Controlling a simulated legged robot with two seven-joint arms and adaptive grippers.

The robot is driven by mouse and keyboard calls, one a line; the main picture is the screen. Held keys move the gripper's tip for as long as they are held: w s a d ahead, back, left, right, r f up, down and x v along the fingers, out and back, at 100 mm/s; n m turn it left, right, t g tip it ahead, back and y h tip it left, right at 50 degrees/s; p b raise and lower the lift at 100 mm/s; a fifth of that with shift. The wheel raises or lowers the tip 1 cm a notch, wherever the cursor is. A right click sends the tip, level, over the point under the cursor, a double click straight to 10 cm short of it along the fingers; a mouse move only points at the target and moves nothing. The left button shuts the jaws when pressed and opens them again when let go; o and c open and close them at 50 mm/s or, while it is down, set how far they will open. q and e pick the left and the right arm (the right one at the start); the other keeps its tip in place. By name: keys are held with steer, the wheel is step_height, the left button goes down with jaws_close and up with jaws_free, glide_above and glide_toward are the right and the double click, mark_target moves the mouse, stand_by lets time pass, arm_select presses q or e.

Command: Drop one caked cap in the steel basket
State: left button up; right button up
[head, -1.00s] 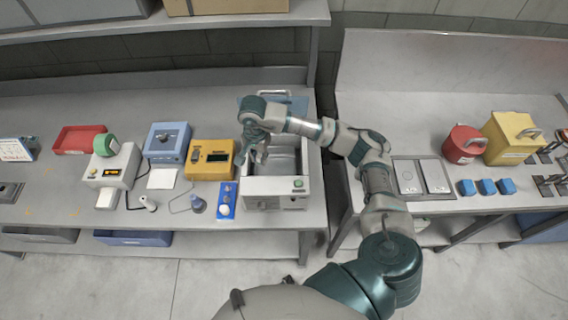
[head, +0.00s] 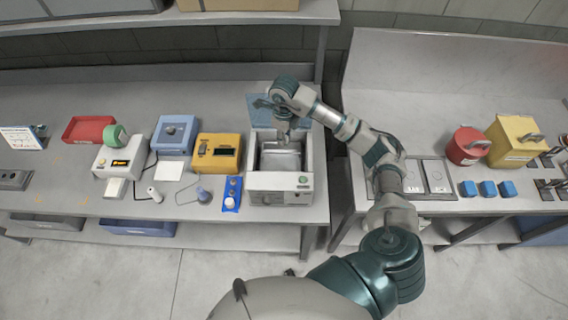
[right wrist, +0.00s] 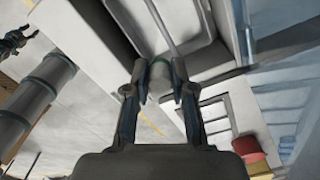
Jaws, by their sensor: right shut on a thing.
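My right gripper (head: 283,138) is over the open well of the white box-shaped bath (head: 280,184), pointing down. The steel basket (head: 281,161) sits inside the bath, below the gripper. Small round pieces (head: 230,202) lie on a blue mat (head: 232,208) left of the bath. A dark gripper-like part, probably my left gripper (right wrist: 18,42), shows at the wrist view's upper left; its jaws are unclear.
A bluish lid (head: 262,110) stands raised behind the bath. A yellow device (head: 217,153) is close on its left. To the right, past a gap between benches, are a red pot (head: 466,147), a yellow box (head: 514,142) and several blue blocks (head: 487,189).

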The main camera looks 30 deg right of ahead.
steer(key=shift+a+f+b, duration=0.2)
steer(key=shift+f+b, duration=0.1)
steer(key=shift+f, duration=0.35)
steer(key=shift+a+f+b, duration=0.15)
steer(key=shift+f+b, duration=0.1)
steer(key=shift+f, duration=0.6)
steer(key=shift+d, duration=0.2)
steer(key=o, duration=0.8)
steer(key=shift+d, duration=0.3)
step_height(320, 180, up, 11)
steer(key=shift+w+d+r, duration=0.1)
steer(key=shift+r, duration=0.3)
arm_select(q)
steer(key=shift+s+a+f, duration=0.1)
steer(key=shift+a+f, duration=0.1)
steer(key=shift+f, duration=0.3)
steer(key=shift+a+f, duration=0.2)
steer(key=shift+f, duration=0.3)
